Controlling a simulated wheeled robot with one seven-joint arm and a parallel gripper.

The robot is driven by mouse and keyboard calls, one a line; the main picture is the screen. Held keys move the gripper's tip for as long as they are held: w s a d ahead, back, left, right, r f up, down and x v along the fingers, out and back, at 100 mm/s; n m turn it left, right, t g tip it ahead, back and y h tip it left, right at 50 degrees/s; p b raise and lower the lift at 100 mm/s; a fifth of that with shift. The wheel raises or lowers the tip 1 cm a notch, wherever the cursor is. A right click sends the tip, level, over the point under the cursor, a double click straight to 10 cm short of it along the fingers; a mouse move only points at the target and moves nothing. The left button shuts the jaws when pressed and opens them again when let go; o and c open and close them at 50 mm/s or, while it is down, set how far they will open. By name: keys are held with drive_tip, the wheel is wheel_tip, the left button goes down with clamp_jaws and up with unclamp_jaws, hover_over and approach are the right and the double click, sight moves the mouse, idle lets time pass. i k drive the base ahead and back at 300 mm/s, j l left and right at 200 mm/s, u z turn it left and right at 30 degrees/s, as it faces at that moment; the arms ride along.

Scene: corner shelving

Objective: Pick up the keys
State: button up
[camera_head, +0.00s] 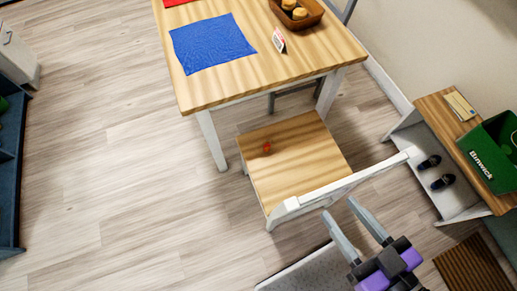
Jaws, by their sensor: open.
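A small red-orange item (266,147) lies on the wooden seat of the chair (297,160), toward its left back part. It is too small to tell for sure whether it is the keys. Nothing else in view shows clearly as keys. My gripper (339,206) is at the bottom right of the view, with its two grey fingers spread apart and nothing between them. It appears near the chair's white backrest, apart from the small item, which lies up and to the left of it in the picture.
A wooden table (270,64) with a blue placemat (211,44), a card and a brown basket (299,21) stands behind the chair. A bench (447,124) with a green box (487,157) and dark shoes stands at right. Floor at left is clear.

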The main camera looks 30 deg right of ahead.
sight(267, 147)
drive_tip(key=j+z, duration=0.25)
drive_tip(key=j, duration=1.2)
